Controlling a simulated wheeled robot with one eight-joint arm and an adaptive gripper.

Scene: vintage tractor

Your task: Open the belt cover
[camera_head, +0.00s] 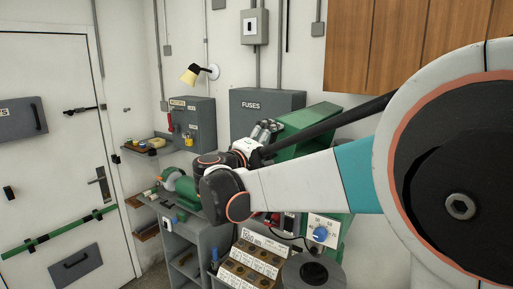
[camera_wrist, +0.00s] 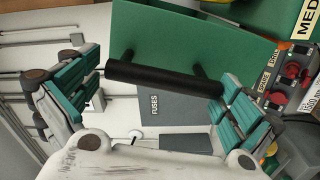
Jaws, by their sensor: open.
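The belt cover (camera_wrist: 195,35) looks like a flat green panel with a black bar handle (camera_wrist: 160,78) on two posts. In the head view the green panel (camera_head: 310,115) appears behind my arm, and my arm hides part of it. My gripper (camera_wrist: 162,85) is open, with one teal-padded finger on each side of the handle in the wrist view. The handle spans most of the gap between the fingers, and its right end is close to the right finger. I cannot tell whether they touch. In the head view my gripper (camera_head: 265,134) is beside the green panel.
A grey FUSES box (camera_head: 262,101) is on the wall behind. A red-knobbed control box (camera_wrist: 292,75) is at the right in the wrist view. Wooden cabinets (camera_head: 415,40) hang above.

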